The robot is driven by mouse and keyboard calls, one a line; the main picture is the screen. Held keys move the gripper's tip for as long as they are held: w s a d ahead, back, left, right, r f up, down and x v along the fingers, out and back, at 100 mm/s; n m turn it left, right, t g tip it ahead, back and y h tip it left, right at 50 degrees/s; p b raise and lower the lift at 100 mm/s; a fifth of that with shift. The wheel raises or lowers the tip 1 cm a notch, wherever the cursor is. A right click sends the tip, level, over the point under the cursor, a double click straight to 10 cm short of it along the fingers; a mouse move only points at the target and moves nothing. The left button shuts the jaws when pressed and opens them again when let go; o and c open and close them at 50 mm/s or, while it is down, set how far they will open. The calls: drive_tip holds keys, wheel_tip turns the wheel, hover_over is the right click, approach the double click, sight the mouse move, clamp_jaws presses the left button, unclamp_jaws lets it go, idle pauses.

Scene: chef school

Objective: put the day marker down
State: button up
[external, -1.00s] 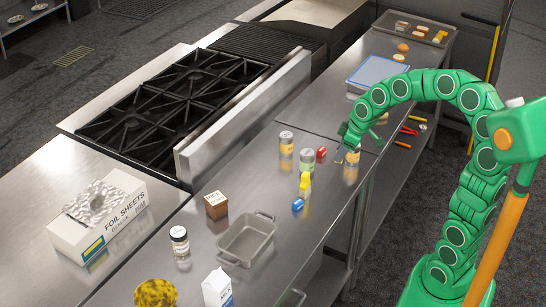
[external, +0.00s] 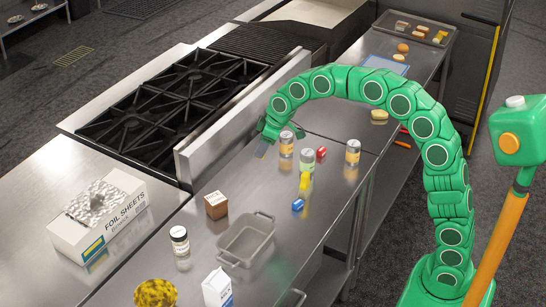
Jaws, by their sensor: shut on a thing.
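My gripper (external: 264,146) is at the left of the metal counter, just left of the left spice jar (external: 286,144) and close to the steel back panel of the stove. It is shut on a small dark and yellowish piece (external: 261,152), which I take to be the day marker. The piece hangs below the fingers, small and partly hidden by them. I cannot tell whether it touches the counter.
Near the gripper stand a middle jar (external: 307,160), a right jar (external: 353,152), and red (external: 321,154), yellow (external: 305,181) and blue (external: 298,205) small items. A grey pan (external: 246,240) and brown box (external: 216,206) are nearer. Bare counter (external: 250,185) lies between.

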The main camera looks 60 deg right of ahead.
drive_tip(key=w+a+n, duration=0.1)
drive_tip(key=w+a, duration=0.5)
drive_tip(key=a, duration=0.6)
drive_tip(key=n+g+y, duration=0.1)
drive_tip(key=n+y, duration=0.1)
drive_tip(key=n, duration=0.2)
hover_over(160, 307)
drive_tip(key=shift+f, duration=7.3)
drive_tip(key=o, duration=1.1)
